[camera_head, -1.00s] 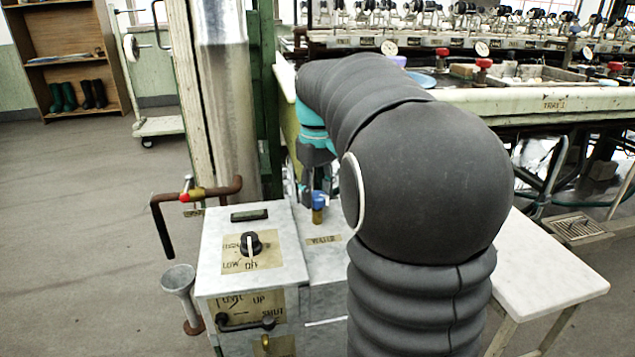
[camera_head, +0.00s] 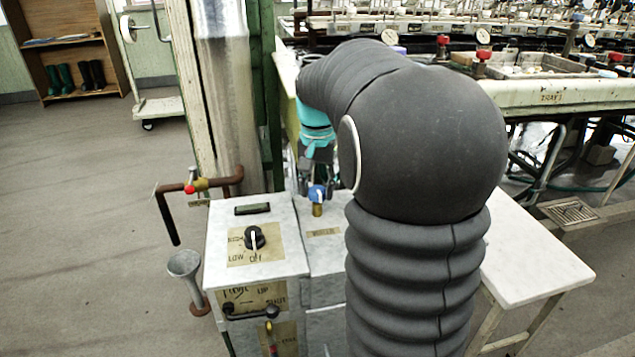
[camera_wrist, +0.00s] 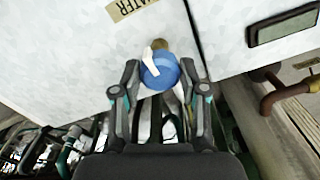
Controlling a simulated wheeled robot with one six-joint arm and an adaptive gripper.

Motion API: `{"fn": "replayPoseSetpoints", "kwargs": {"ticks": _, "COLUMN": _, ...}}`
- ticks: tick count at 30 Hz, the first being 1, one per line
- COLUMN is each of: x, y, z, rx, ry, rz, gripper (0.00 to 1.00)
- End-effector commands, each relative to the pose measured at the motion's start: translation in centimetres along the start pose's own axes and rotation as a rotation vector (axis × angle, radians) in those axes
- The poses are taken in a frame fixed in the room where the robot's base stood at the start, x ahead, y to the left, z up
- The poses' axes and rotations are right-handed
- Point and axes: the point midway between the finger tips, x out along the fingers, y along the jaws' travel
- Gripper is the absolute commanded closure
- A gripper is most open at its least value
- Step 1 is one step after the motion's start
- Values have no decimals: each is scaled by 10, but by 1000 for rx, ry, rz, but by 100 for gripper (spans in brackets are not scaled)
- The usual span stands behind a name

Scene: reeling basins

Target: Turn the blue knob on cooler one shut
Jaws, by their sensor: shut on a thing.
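The blue knob (camera_wrist: 161,72) with a white pointer mark sits on a brass stem on the pale top of the box-like unit. A WATER label (camera_wrist: 131,6) is beside it. In the head view the knob (camera_head: 317,194) stands at the unit's back right part. My gripper (camera_wrist: 159,80) has one finger on each side of the knob and is shut on it. In the head view my gripper (camera_head: 312,178) is partly hidden by my arm. The white pointer slants across the knob's upper left in the wrist view. No number on the unit can be read.
A black dial (camera_head: 254,238) with LOW and OFF marks is on the unit's front left top. A pipe with a red-handled valve (camera_head: 196,186) juts out at the left, above a grey funnel (camera_head: 184,266). A white table (camera_head: 540,270) stands at right. Floor at left is clear.

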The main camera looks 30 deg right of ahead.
Motion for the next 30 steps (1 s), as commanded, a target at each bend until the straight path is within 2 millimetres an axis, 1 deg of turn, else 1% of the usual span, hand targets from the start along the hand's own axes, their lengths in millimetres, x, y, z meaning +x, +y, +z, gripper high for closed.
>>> {"fn": "replayPoseSetpoints", "kwargs": {"ticks": 9, "x": 1, "y": 0, "z": 0, "rx": 83, "ry": -3, "rz": 1, "gripper": 92}}
{"fn": "replayPoseSetpoints", "kwargs": {"ticks": 22, "x": 1, "y": 0, "z": 0, "rx": 91, "ry": -2, "rz": 1, "gripper": 92}}
{"fn": "replayPoseSetpoints", "kwargs": {"ticks": 23, "x": 1, "y": 0, "z": 0, "rx": 91, "ry": -2, "rz": 1, "gripper": 55}}
{"fn": "replayPoseSetpoints", "kwargs": {"ticks": 24, "x": 1, "y": 0, "z": 0, "rx": 91, "ry": -2, "rz": 1, "gripper": 45}}
{"fn": "replayPoseSetpoints", "kwargs": {"ticks": 25, "x": 1, "y": 0, "z": 0, "rx": 91, "ry": -2, "rz": 1, "gripper": 37}}
{"fn": "replayPoseSetpoints", "kwargs": {"ticks": 26, "x": 1, "y": 0, "z": 0, "rx": 91, "ry": -2, "rz": 1, "gripper": 32}}
{"fn": "replayPoseSetpoints", "kwargs": {"ticks": 30, "x": 1, "y": 0, "z": 0, "rx": 90, "ry": -1, "rz": 0, "gripper": 32}}
